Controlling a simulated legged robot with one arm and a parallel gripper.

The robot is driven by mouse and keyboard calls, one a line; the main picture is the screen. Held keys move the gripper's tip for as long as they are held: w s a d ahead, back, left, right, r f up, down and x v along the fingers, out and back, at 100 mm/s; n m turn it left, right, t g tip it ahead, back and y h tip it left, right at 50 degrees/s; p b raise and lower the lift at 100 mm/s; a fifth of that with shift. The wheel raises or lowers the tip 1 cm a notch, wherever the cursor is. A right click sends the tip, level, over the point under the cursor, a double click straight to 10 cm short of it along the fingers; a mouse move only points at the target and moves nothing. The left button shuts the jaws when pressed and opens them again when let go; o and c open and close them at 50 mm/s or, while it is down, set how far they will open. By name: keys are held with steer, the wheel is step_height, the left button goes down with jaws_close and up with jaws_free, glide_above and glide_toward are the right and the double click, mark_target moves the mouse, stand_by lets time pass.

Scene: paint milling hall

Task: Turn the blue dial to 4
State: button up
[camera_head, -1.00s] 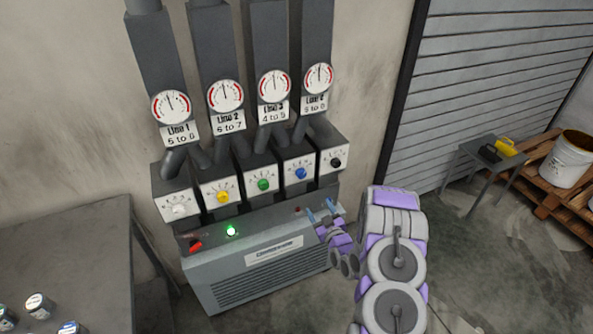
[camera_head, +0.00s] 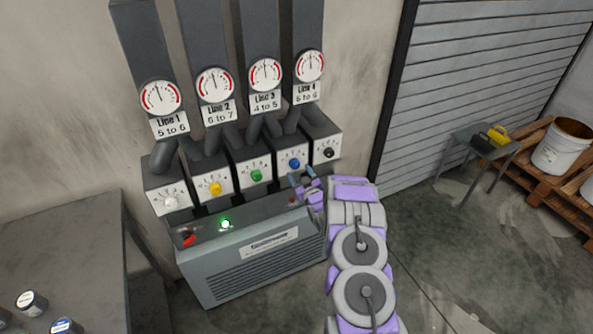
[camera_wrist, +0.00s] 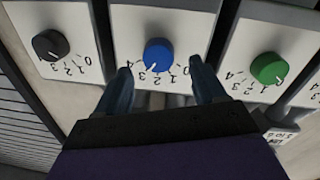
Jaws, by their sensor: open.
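The blue dial (camera_head: 294,164) sits on a white panel on the row of control boxes, between the green and black dials. In the wrist view the blue dial (camera_wrist: 158,55) appears upside down, with its white mark pointing down-left, near the 2 and 3. My gripper (camera_head: 302,180) is just below and in front of the blue dial. In the wrist view the fingers of my gripper (camera_wrist: 163,80) are open, one on each side below the dial, and do not hold it.
The green dial (camera_head: 257,175) and black dial (camera_head: 328,152) flank the blue one. Yellow (camera_head: 215,188) and white (camera_head: 171,202) dials are farther left. Below is a grey cabinet (camera_head: 250,262) with a lit green button (camera_head: 225,224) and red switch (camera_head: 189,238).

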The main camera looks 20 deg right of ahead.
mark_target(296, 165)
steer(key=w, duration=0.2)
steer(key=shift+w+d, duration=0.25)
steer(key=shift+w, duration=0.1)
steer(key=shift+w+a, duration=0.1)
steer(key=shift+w, duration=0.25)
steer(key=shift+c, duration=0.5)
steer(key=c, duration=1)
steer(key=shift+o, duration=0.2)
steer(key=shift+m, duration=0.3)
steer(key=shift+r+m+p, duration=0.1)
steer(key=shift+m+p, duration=0.4)
steer(key=shift+m, duration=2.1)
